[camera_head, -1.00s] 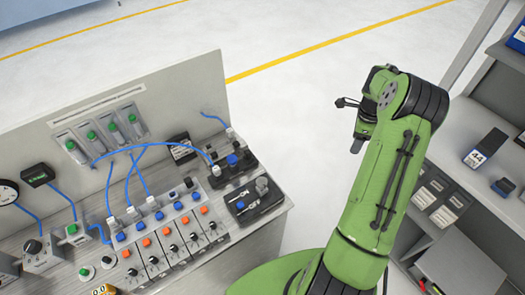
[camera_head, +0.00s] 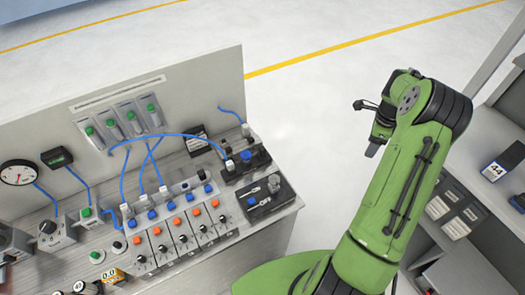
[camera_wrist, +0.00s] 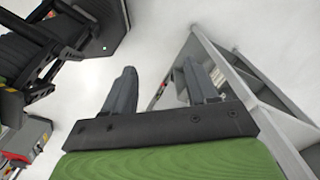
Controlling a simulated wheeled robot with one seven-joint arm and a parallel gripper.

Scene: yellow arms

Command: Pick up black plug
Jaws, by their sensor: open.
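My gripper (camera_head: 374,148) hangs over open floor in the head view, to the right of the bench and well apart from it. In the wrist view my gripper (camera_wrist: 162,82) shows two grey fingers spread apart with nothing between them. A small black piece (camera_head: 202,174) stands at the back right of the row of valve blocks on the bench; it may be the black plug.
The bench (camera_head: 276,222) has a tall back panel (camera_head: 205,85), blue hoses, a gauge (camera_head: 17,173) and a tray with small metal parts (camera_head: 275,184). Grey shelving (camera_head: 483,165) stands at the right.

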